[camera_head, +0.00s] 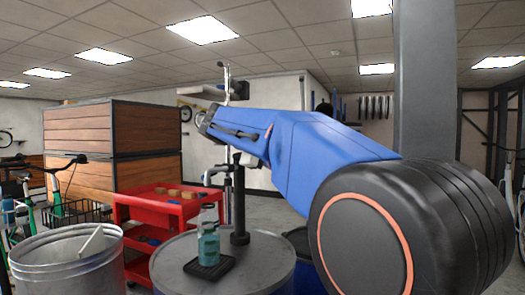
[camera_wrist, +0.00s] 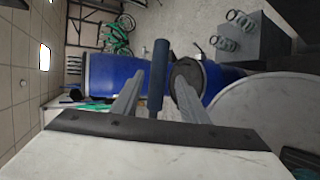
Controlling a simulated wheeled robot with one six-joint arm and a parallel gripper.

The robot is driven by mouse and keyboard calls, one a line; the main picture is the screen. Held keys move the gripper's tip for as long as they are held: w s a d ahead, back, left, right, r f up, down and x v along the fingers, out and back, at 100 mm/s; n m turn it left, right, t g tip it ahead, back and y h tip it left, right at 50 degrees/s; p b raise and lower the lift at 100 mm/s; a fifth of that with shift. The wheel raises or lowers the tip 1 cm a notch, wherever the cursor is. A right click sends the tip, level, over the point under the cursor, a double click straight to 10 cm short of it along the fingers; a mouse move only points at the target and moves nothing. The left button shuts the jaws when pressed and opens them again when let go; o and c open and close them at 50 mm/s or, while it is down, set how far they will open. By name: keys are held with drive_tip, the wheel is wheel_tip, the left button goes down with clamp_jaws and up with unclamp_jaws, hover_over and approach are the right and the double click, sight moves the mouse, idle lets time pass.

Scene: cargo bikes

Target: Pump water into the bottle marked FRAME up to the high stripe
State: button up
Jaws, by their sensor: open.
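A teal-tinted bottle (camera_head: 208,247) stands upright on a small black tray (camera_head: 223,266) on the grey round top of a drum (camera_head: 180,262). Its marking, stripes and water level are too small to read. A black upright pump (camera_head: 239,205) stands just right of and behind the bottle. My gripper (camera_wrist: 158,100) is open in the wrist view, with a dark blue-grey rod (camera_wrist: 158,70) showing between its fingers. I cannot tell whether the rod touches them or what it belongs to. In the head view my fingers are not clearly made out.
A red cart (camera_head: 160,205) with small blocks stands behind the drum. A grey metal bin (camera_head: 68,262) is at the lower left, with wooden crates (camera_head: 80,140) behind it. Bikes stand at the far left. My blue arm covers much of the right side.

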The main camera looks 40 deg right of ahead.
drive_tip(key=v, duration=0.9)
drive_tip(key=shift+a+r, duration=0.15)
drive_tip(key=shift+a, duration=0.15)
idle(0.6)
